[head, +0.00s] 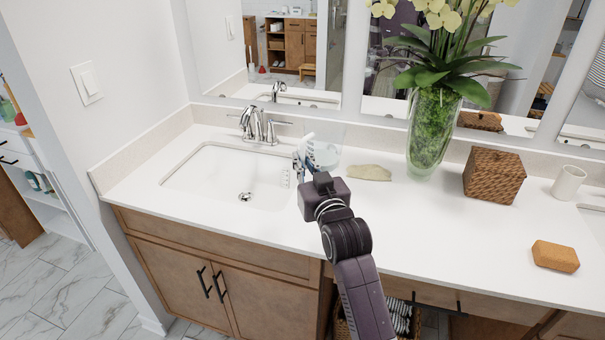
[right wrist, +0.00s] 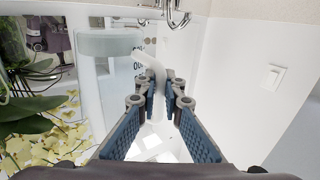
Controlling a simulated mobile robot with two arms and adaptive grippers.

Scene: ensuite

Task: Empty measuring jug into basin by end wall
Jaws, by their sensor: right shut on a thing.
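The clear measuring jug (head: 326,154) is just right of the basin's right rim in the head view, with a pale bluish content inside. It looks about upright; whether it touches the counter I cannot tell. My right gripper (head: 305,165) is shut on its whitish handle, and its wrist partly hides the jug. In the right wrist view, the pale handle (right wrist: 158,88) runs between the fingertips and the jug (right wrist: 110,45) shows beyond them. The white basin (head: 215,178) by the end wall is set into the counter, with a drain in its floor. My left gripper is not in view.
A chrome faucet (head: 258,125) stands behind the basin. Right of the jug are a beige soap-dish-like piece (head: 369,173), a glass vase (head: 430,135) with flowers, a woven box (head: 494,175), a white cup (head: 568,183) and a tan block (head: 555,256).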

